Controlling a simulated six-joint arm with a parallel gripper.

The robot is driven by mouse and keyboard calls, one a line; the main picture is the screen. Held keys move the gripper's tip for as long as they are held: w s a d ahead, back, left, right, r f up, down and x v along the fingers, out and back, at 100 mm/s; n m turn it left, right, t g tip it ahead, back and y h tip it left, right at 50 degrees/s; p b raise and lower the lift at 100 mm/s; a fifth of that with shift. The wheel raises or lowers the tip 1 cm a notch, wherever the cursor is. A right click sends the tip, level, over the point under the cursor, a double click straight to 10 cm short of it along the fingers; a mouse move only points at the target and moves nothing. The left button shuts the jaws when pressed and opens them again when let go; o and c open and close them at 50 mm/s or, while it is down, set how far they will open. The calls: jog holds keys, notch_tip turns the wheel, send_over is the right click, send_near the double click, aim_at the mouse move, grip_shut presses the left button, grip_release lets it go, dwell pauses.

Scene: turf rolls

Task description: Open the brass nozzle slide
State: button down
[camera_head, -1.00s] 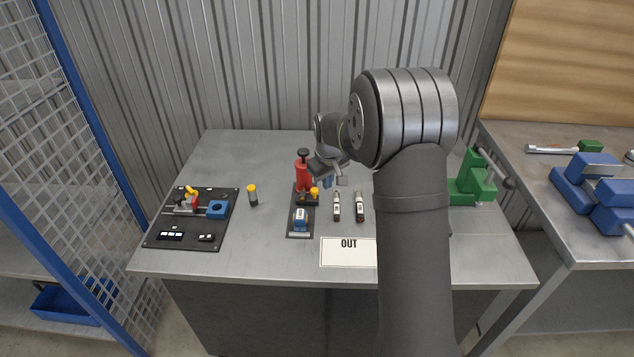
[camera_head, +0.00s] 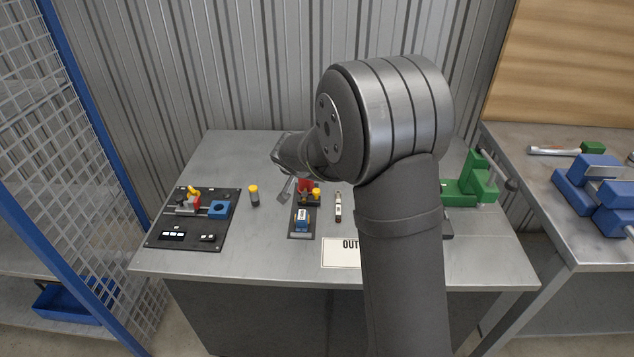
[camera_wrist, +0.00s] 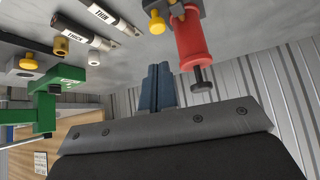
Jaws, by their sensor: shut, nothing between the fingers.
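A red pump-like cylinder with a black knob (camera_wrist: 194,45) shows in the wrist view, mounted on a dark base beside a brass-yellow knob (camera_wrist: 157,22). In the head view the same yellow knob (camera_head: 316,192) sits on the dark base plate (camera_head: 291,235), and the red cylinder (camera_head: 305,184) is partly hidden by my arm. I cannot tell for sure which brass part is the nozzle slide. My gripper (camera_head: 286,188) is shut and empty, left of the red cylinder. In the wrist view its blue-grey fingers (camera_wrist: 158,82) are together, apart from the cylinder.
A black panel (camera_head: 155,236) with a yellow lever lies left, beside a yellow-capped cylinder (camera_head: 254,196). Silver cylinders marked THIN (camera_wrist: 110,18) and THICK (camera_wrist: 80,33) lie near the base. A green fixture (camera_head: 462,187) stands right. An OUT card (camera_head: 337,258) lies in front.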

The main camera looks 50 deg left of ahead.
aim_at(317, 190)
jog(key=x, duration=1)
jog(key=shift+s, duration=0.1)
jog(key=shift+s+d, duration=0.35)
jog(key=shift+s, duration=0.15)
